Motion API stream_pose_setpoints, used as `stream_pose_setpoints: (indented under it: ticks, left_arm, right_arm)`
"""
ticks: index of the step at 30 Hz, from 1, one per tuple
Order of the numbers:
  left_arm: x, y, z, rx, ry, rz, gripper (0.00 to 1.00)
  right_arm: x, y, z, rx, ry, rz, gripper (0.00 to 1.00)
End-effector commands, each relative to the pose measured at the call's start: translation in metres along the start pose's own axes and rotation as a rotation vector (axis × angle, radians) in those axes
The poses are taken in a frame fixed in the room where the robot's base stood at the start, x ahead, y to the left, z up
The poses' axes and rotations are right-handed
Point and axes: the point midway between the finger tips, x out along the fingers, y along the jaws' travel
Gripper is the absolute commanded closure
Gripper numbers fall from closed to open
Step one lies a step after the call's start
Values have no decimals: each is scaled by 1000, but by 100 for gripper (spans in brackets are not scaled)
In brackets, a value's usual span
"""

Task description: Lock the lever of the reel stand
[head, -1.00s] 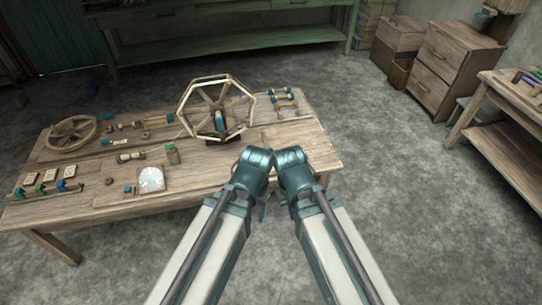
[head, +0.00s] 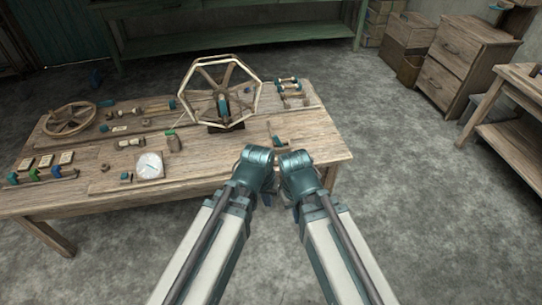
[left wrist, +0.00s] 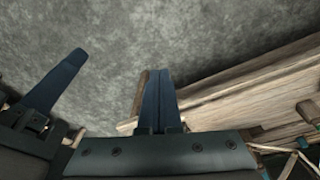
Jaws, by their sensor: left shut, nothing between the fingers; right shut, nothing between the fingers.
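The reel stand (head: 226,127) is at the back middle of the table and carries an eight-sided wooden reel (head: 186,82) with spokes. A teal part (head: 223,104) shows near the reel's centre; I cannot make out the lever or its position. My left gripper (head: 267,199) and my right gripper (head: 288,199) are side by side in front of the table, apart from the stand, mostly hidden by my arms. In the left wrist view, the left gripper's dark fingers (left wrist: 161,100) are together with nothing between them. Part of the reel's frame shows at that view's lower right corner.
The wooden table (head: 215,160) holds a spoked wheel (head: 70,118), a white dial (head: 150,166), a small jar (head: 173,142) and several spools. A small tool (head: 277,137) lies right of the stand. Drawers (head: 450,65) and a side table (head: 520,130) stand at the right.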

Motion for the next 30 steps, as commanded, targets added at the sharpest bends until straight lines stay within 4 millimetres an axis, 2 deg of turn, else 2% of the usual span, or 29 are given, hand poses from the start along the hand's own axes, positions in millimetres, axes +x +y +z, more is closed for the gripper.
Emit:
stream_pose_setpoints:
  ticks: [1,9,21,30]
  left_arm:
    - [27,0,-4,-19,25,19,100]
    - [90,6,-34,-132,164,128,100]
    - [173,6,-80,-323,368,294,100]
    - [222,-1,-120,-504,539,446,100]
  right_arm:
    - [27,-3,-2,0,0,0,100]
    - [95,-9,-6,0,2,1,100]
    - [196,-19,-12,0,3,2,100]
    - [272,-26,-16,-1,4,2,100]
